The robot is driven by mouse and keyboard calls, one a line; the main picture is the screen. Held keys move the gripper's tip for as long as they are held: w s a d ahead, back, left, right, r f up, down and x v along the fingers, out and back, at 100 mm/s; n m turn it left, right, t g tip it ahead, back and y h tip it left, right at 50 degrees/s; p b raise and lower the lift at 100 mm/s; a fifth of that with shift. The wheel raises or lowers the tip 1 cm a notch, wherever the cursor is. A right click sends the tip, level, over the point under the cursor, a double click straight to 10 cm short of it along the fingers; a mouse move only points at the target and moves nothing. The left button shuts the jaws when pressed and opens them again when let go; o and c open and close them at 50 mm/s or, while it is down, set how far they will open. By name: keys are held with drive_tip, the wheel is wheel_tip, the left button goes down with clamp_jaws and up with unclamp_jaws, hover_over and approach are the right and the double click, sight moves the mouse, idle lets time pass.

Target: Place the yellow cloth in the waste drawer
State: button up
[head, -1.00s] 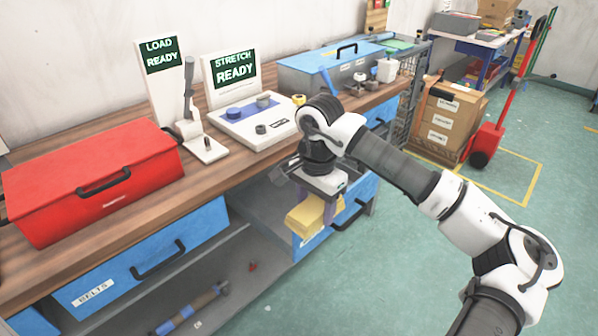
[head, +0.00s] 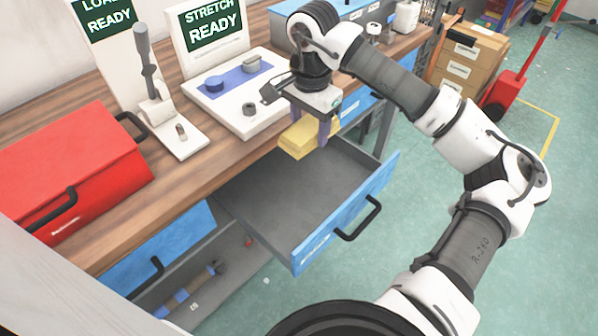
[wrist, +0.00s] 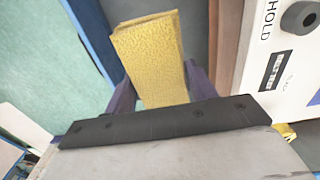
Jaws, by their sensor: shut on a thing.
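The yellow cloth (head: 298,139) is a folded, block-like piece. My gripper (head: 318,132) is shut on it and holds it above the back part of an open drawer, near the bench's front edge. In the wrist view the cloth (wrist: 150,58) stands out between the two purple fingers. The open drawer (head: 345,205) has a blue front with a black handle and a grey inside that looks empty. Any label on its front is too slanted to read clearly.
The wooden bench top (head: 190,185) carries a red case (head: 75,165), a lever stand (head: 165,115) and a white stretch station (head: 235,95). A lower shelf (head: 235,265) holds a roller-like tool (head: 188,290). Clear floor lies right of the drawer.

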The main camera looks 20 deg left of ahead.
sight(307, 193)
drive_tip(key=shift+w+f, duration=0.1)
drive_tip(key=shift+f, duration=0.25)
wheel_tip(307, 193, down, 19)
drive_tip(key=p, duration=0.4)
drive_tip(key=shift+r, duration=0.2)
drive_tip(key=shift+f, duration=0.35)
drive_tip(key=shift+f+b, duration=0.2)
drive_tip(key=shift+b, duration=0.1)
drive_tip(key=o, duration=1)
drive_tip(key=shift+r, duration=0.1)
drive_tip(key=shift+c, duration=0.2)
drive_tip(key=shift+r, duration=0.1)
drive_tip(key=shift+r+p, duration=0.2)
drive_tip(key=shift+p, duration=0.3)
wheel_tip(307, 193, up, 12)
drive_tip(key=b, duration=0.3)
drive_tip(key=shift+f+b, duration=0.15)
drive_tip(key=shift+b, duration=0.2)
